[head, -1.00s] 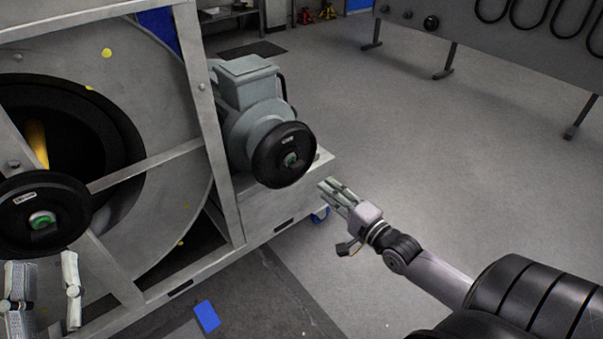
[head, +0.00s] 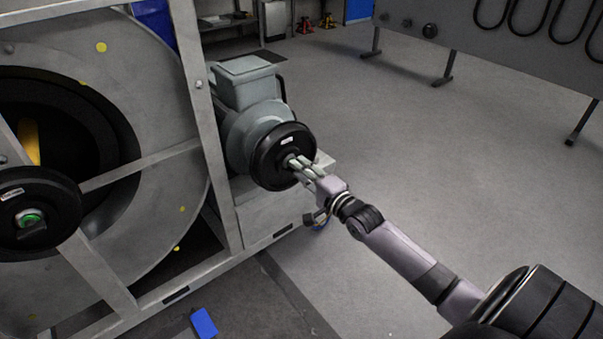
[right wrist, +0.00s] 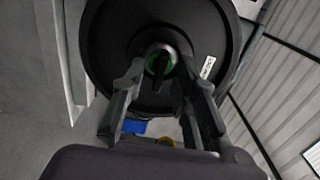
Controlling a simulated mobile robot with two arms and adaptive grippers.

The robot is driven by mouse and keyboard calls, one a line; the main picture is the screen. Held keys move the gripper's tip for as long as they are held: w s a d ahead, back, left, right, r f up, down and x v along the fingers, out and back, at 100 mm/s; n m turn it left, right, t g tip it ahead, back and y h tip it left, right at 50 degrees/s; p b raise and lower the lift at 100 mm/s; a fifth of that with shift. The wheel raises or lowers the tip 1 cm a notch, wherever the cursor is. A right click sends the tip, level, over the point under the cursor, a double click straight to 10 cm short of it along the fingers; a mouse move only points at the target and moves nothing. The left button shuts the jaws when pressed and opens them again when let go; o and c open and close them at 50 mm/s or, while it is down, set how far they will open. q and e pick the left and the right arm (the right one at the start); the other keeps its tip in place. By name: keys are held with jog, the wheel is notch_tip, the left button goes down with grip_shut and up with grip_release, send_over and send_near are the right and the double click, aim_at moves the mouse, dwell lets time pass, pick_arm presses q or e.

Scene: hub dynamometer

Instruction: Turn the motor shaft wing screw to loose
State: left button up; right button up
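The motor (head: 246,110) is a grey unit on the metal frame, with a black disc (head: 268,160) on its shaft facing me. At the disc's centre the wing screw (right wrist: 158,62) shows dark with a green ring in the right wrist view; in the head view my gripper hides it. My right gripper (head: 297,164) is at the disc's centre. In the right wrist view its two fingers (right wrist: 159,72) stand apart on either side of the wing screw, with gaps visible, so it is open. My left gripper is out of view.
A second black disc (head: 38,208) with a green-ringed centre is at the left, in front of the large drum (head: 140,150). A blue block (head: 204,323) lies on the floor. The floor (head: 430,150) to the right is clear, up to a grey panel (head: 520,45) on legs.

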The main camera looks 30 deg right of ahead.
jog(key=shift+c, duration=0.5)
grip_shut()
